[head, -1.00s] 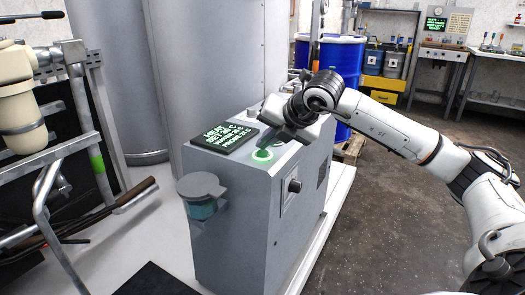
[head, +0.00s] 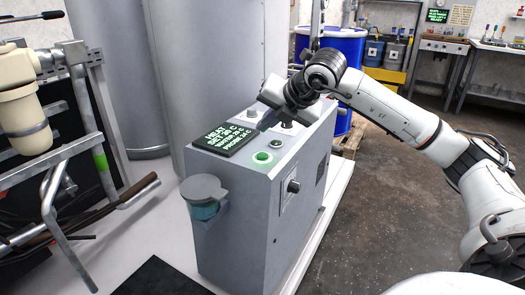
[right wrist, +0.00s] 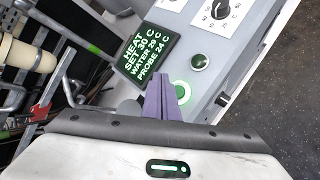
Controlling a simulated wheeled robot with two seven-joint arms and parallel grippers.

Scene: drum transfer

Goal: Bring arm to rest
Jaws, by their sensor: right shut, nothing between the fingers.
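My right gripper (head: 290,108) is above the top of the grey control cabinet (head: 235,225), near its back edge. In the right wrist view its purple fingers (right wrist: 161,100) are together and empty. The green-ringed button (head: 262,157) on the cabinet top is lit and uncovered in the head view, apart from the gripper. A black display (head: 226,138) beside it shows green text with HEAT, SET 30 C, a water line and a probe line of 24 C; it also shows in the right wrist view (right wrist: 144,52). My left gripper is out of view.
A lidded cup with blue-green contents (head: 205,205) hangs on the cabinet's left side. A dark knob (head: 293,187) sticks out of its front. A pipe frame with a cream canister (head: 22,115) stands at left. A blue drum (head: 345,55) stands behind. The floor at right is clear.

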